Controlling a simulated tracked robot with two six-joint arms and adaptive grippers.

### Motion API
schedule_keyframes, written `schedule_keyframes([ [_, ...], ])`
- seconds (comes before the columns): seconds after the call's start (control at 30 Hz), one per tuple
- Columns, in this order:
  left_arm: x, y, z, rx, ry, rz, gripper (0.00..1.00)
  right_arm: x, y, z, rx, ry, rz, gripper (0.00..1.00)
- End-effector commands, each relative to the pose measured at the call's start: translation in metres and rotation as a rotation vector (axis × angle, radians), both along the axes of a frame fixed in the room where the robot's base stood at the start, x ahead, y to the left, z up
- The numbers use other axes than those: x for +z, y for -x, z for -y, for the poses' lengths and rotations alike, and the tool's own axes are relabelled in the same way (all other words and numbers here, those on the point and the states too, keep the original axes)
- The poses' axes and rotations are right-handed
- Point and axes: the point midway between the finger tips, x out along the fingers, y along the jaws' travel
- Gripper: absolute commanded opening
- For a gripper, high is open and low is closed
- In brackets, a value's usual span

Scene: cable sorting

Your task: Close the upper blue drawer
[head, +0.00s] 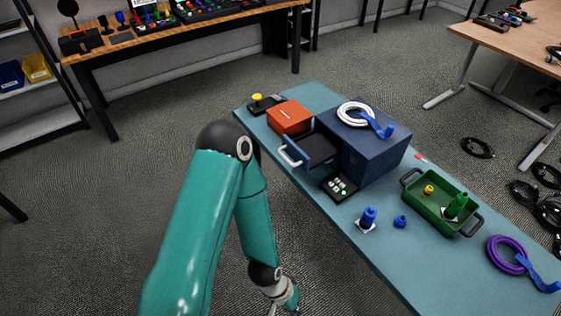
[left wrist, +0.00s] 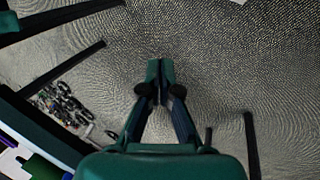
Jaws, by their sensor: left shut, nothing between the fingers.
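The blue cabinet (head: 378,150) stands on the teal table. A blue drawer (head: 314,148) is pulled out of its left side, its dark inside looking empty, with a pale handle (head: 289,157) on its front. I cannot tell from this angle whether a second drawer lies below it. My left arm reaches down in the head view, with its wrist at the bottom edge, off the table's left side and well apart from the drawer. In the left wrist view my left gripper (left wrist: 160,82) is shut and empty above the floor. My right gripper is not in view.
An orange box (head: 290,117) stands beside the drawer. A coiled white cable (head: 356,113) with a blue end lies on the cabinet. A black keypad (head: 340,187) lies in front. A green tray (head: 440,205), blue parts and a purple cable (head: 507,255) are further right.

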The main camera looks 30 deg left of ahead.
Motion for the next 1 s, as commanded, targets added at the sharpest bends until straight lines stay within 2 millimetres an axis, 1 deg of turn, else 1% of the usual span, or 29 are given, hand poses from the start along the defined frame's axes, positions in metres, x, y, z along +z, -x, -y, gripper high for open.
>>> schedule_keyframes([
  [0.07, 0.0, -0.001, 0.0, 0.004, -0.001, 0.004, 0.0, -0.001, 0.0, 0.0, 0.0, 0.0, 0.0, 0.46],
  [0.17, -0.002, -0.013, -0.005, 0.039, -0.012, 0.035, 0.0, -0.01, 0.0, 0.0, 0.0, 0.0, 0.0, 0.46],
  [0.27, -0.003, -0.041, -0.011, 0.13, -0.033, 0.107, 0.0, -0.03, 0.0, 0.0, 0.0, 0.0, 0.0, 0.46],
  [0.37, 0.004, -0.084, -0.029, 0.284, -0.053, 0.231, 0.0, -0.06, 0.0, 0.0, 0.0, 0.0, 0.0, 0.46],
  [0.4, 0.01, -0.103, -0.038, 0.364, -0.056, 0.294, 0.0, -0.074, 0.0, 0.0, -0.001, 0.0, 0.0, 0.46],
  [0.47, 0.025, -0.131, -0.055, 0.496, -0.052, 0.399, 0.0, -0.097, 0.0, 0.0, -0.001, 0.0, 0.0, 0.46],
  [0.5, 0.038, -0.148, -0.066, 0.591, -0.04, 0.472, 0.0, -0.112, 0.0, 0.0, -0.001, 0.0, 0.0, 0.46],
  [0.57, 0.061, -0.168, -0.085, 0.736, -0.009, 0.583, 0.0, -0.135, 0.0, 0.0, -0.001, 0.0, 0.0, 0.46],
  [0.6, 0.078, -0.177, -0.097, 0.833, 0.019, 0.656, 0.0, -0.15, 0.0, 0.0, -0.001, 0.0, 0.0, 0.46],
  [0.67, 0.104, -0.184, -0.116, 0.97, 0.073, 0.759, 0.0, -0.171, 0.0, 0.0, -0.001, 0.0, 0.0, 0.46],
  [0.7, 0.121, -0.186, -0.128, 1.057, 0.114, 0.822, 0.0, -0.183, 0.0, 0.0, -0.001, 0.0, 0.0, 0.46],
  [0.8, 0.158, -0.18, -0.155, 1.246, 0.223, 0.956, 0.0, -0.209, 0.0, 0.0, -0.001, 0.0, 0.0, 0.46],
  [0.9, 0.185, -0.167, -0.176, 1.383, 0.323, 1.048, 0.0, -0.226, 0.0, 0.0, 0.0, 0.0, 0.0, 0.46],
  [1.0, 0.202, -0.156, -0.189, 1.472, 0.392, 1.101, 0.0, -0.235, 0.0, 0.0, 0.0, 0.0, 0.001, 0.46],
])
